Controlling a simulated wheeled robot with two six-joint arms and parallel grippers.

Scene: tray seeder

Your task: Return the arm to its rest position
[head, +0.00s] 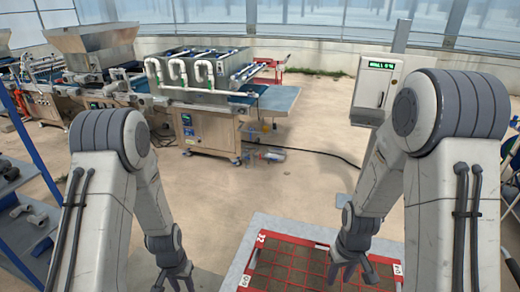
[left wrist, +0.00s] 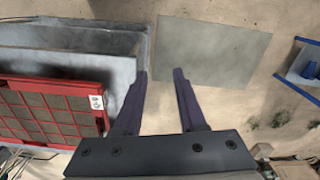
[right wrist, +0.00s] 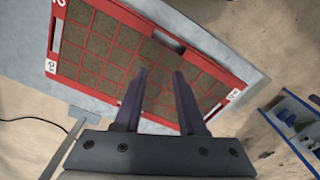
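My right gripper (head: 350,272) is over the red-framed seed tray (head: 300,240), its fingers apart and pointing down. In the right wrist view the right gripper (right wrist: 160,72) has nothing between its fingers, and the soil-filled red tray (right wrist: 205,58) lies beyond them. My left gripper (head: 172,286) is low at the picture's bottom, left of the tray, partly cut off. In the left wrist view the left gripper (left wrist: 160,74) is open and empty, and the red tray (left wrist: 50,83) lies to the left.
A seeding machine (head: 212,135) with white pipes stands at the back left. A post carries a box with a green display (head: 381,66). Blue shelving (head: 35,215) with pipe fittings is at the left. A grey floor plate (left wrist: 215,50) shows in the left wrist view. The middle floor is clear.

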